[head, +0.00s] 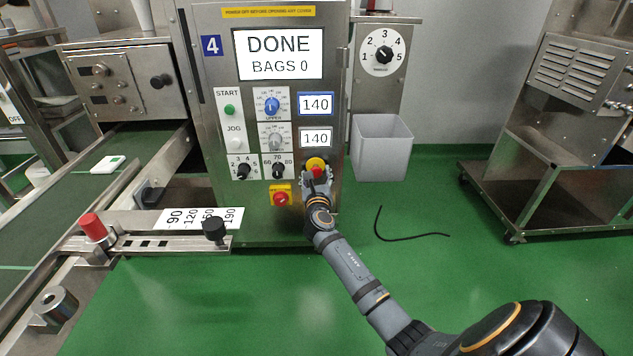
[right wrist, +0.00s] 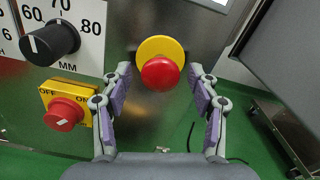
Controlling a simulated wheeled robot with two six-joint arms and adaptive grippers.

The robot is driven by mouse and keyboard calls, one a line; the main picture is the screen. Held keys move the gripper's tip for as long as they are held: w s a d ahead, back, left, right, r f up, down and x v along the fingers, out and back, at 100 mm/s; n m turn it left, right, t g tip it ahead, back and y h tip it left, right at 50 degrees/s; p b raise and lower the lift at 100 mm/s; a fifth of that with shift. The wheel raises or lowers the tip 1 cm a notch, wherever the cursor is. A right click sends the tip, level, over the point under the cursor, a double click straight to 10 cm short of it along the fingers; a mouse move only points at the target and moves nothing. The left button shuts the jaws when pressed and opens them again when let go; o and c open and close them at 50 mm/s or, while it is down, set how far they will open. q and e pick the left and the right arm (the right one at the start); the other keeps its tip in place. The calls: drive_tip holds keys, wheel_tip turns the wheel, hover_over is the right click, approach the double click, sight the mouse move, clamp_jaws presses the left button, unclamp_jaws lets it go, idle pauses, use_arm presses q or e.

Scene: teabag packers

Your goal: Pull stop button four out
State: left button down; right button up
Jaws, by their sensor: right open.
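The stop button (head: 317,168) is a red mushroom head on a round yellow base, low on the right side of the steel panel marked 4 (head: 212,45). In the right wrist view the red head (right wrist: 160,74) sits at the upper middle, in front of the yellow disc. My right gripper (head: 318,180) is at the button from below in the head view. In the right wrist view its two purple-padded fingers (right wrist: 161,95) are open, one on each side of the button, with gaps between them and the red head. My left gripper is not in view.
A red rotary switch on a yellow plate (right wrist: 66,110) is left of the fingers. A black MM knob (right wrist: 50,42) is above it. The display (head: 279,54) reads DONE, BAGS 0.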

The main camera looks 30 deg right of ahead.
drive_tip(key=v, duration=1.1)
drive_tip(key=shift+s+a, duration=0.2)
drive_tip(key=shift+s, duration=0.05)
drive_tip(key=shift+f, duration=0.1)
